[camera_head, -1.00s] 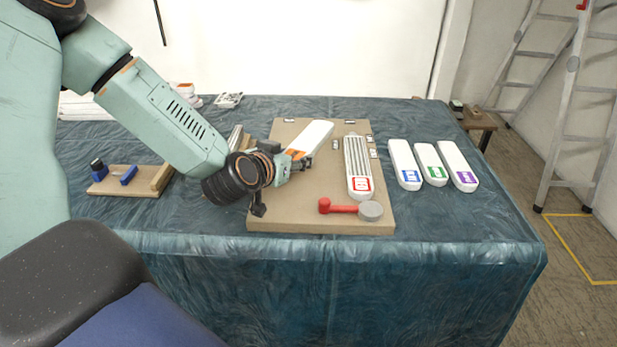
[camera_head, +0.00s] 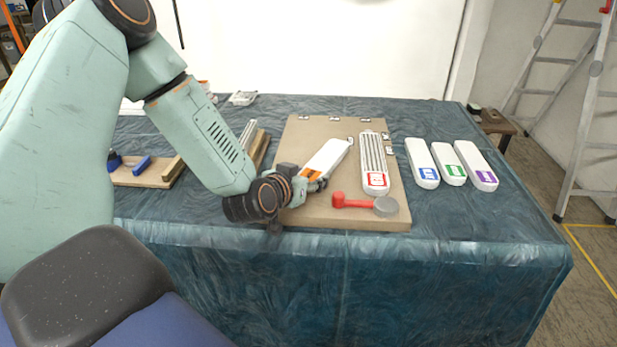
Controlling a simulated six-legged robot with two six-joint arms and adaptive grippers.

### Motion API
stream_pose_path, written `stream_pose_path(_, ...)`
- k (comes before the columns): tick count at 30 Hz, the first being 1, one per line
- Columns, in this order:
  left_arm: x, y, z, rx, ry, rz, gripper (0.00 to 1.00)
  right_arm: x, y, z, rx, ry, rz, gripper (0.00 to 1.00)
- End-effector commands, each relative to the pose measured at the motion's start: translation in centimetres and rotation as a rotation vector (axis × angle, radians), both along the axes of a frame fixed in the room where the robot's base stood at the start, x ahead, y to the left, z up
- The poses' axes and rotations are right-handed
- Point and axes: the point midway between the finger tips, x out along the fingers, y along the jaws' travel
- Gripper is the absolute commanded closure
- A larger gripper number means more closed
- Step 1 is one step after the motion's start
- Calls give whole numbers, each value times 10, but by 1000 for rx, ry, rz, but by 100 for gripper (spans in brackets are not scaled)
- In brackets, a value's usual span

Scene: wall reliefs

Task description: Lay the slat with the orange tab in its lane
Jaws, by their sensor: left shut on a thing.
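The white slat with the orange tab (camera_head: 328,157) is tilted over the left part of the brown board (camera_head: 296,130). My left gripper (camera_head: 316,181) is shut on its near, orange-tabbed end. Its far end points up and to the right, towards the slat with the red tab (camera_head: 375,182). That one lies on the board's right part and has grooves along it. I cannot tell whether the held slat touches the board. Lane markings are too small to read. My right gripper is not in view.
A red-handled tool with a grey round head (camera_head: 366,204) lies at the board's front edge. Slats with blue (camera_head: 420,162), green (camera_head: 446,163) and purple (camera_head: 475,165) tabs lie to the right. A small wooden fixture with blue parts (camera_head: 140,166) is left.

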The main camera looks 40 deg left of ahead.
Motion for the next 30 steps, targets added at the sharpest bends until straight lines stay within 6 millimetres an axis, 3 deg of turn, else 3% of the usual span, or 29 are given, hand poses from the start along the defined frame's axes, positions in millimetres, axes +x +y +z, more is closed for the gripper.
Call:
stream_pose_path(9, 0, 0, -1, 0, 0, 0, 23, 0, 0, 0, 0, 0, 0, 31)
stream_pose_path(20, 0, 0, 4, 0, -1, 1, 23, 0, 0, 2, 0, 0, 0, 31)
stream_pose_path(30, -43, -6, 23, -6, 2, 4, 23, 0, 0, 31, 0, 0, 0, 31)
